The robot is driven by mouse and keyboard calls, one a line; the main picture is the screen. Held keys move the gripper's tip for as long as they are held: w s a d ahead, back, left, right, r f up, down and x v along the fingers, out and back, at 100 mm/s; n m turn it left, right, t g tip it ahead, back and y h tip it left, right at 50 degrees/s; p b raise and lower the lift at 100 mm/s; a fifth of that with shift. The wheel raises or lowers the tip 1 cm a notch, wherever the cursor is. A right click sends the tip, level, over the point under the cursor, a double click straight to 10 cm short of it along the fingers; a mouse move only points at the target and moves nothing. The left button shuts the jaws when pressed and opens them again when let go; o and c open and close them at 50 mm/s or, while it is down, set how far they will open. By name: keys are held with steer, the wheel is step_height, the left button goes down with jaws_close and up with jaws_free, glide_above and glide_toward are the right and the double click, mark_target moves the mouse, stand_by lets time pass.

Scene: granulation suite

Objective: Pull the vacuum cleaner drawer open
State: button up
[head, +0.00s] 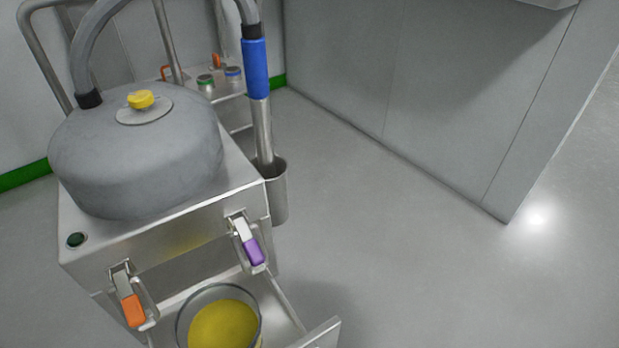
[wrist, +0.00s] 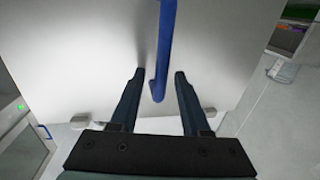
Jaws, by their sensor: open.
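The vacuum cleaner (head: 140,150) has a grey domed top on a metal cabinet and stands at the left of the head view. Its drawer (head: 322,334) is pulled out below the orange and purple latches, and a round container with yellow contents (head: 222,325) sits in it. The drawer's front is cut off by the lower edge. In the wrist view my gripper (wrist: 158,74) is open, its two dark fingers on either side of a blue bar handle (wrist: 166,30) on a pale panel. I cannot tell whether they touch it, or whether this panel is the drawer front. My gripper is outside the head view.
A grey hose with a blue grip (head: 255,69) stands in a metal holder (head: 277,195) on the cabinet's right side. A large grey wall panel (head: 440,95) rises at the back right. The floor (head: 430,270) to the right is clear.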

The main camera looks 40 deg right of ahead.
steer(key=s+d+p, duration=0.1)
steer(key=s+p, duration=0.2)
steer(key=s, duration=1)
steer(key=shift+d+p, duration=0.15)
steer(key=shift+p, duration=0.2)
